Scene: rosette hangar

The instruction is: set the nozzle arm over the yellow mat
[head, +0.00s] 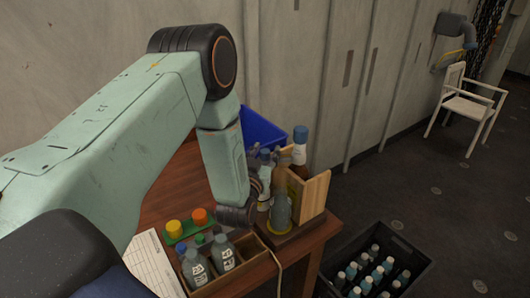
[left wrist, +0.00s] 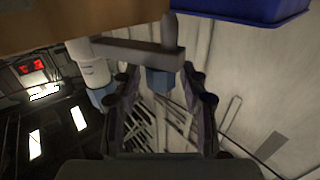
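In the left wrist view a grey horizontal bar with a blue block (left wrist: 160,80), which looks like the nozzle arm, reaches from a grey upright post to near a white, blue-ended bottle (left wrist: 93,72). My left gripper (left wrist: 160,92) is open. Its two dark fingers stand on either side of the blue block with gaps showing; I cannot tell contact. In the head view my left gripper (head: 257,172) is mostly hidden behind my arm, beside the bottles at the wooden stand (head: 312,195). My right gripper is not in view.
A green tray with a yellow (head: 174,229) and an orange lid (head: 199,216) stands near a wooden box of bottles (head: 224,254). A blue bin (head: 260,130) is behind. A black crate of bottles (head: 415,270) stands on the floor, right of the table. A white chair (head: 465,105) is far right.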

